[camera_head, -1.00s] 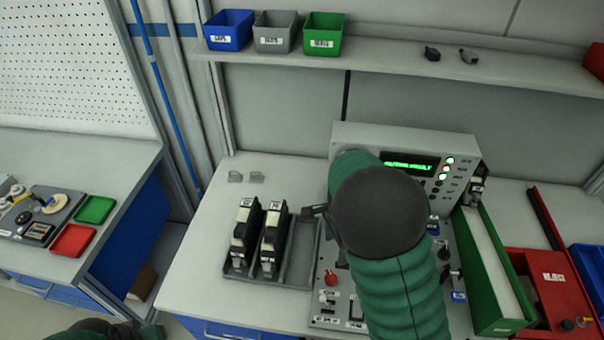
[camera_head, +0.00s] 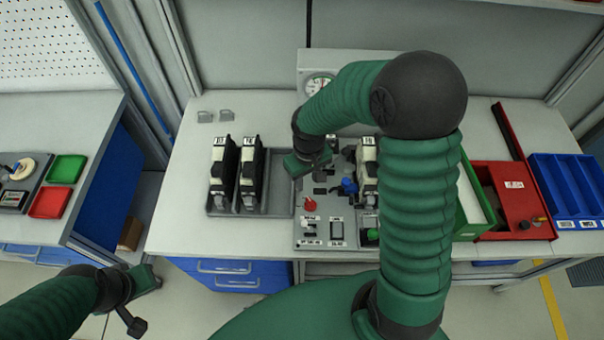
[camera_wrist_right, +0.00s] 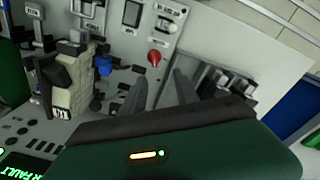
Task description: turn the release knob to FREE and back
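A red knob (camera_head: 310,204) sits on the grey control panel (camera_head: 300,236), left of centre. In the right wrist view the red knob (camera_wrist_right: 154,57) stands beyond the fingertips, apart from them. Its label is too small to read. My right gripper (camera_head: 305,165) hangs over the panel, behind the red knob in the head view. In the right wrist view my right gripper (camera_wrist_right: 158,90) has two grey fingers spread apart with nothing between them. My left gripper (camera_head: 146,280) is low at the left, away from the panel; its fingers are not clear.
A black-and-cream device (camera_head: 367,165) stands on the panel beside a blue part (camera_head: 349,186). Two similar devices (camera_head: 235,170) stand in a grey tray (camera_head: 280,205) to the left. A red bin (camera_head: 510,190) and a blue tray (camera_head: 570,190) lie right. The bench's left front is clear.

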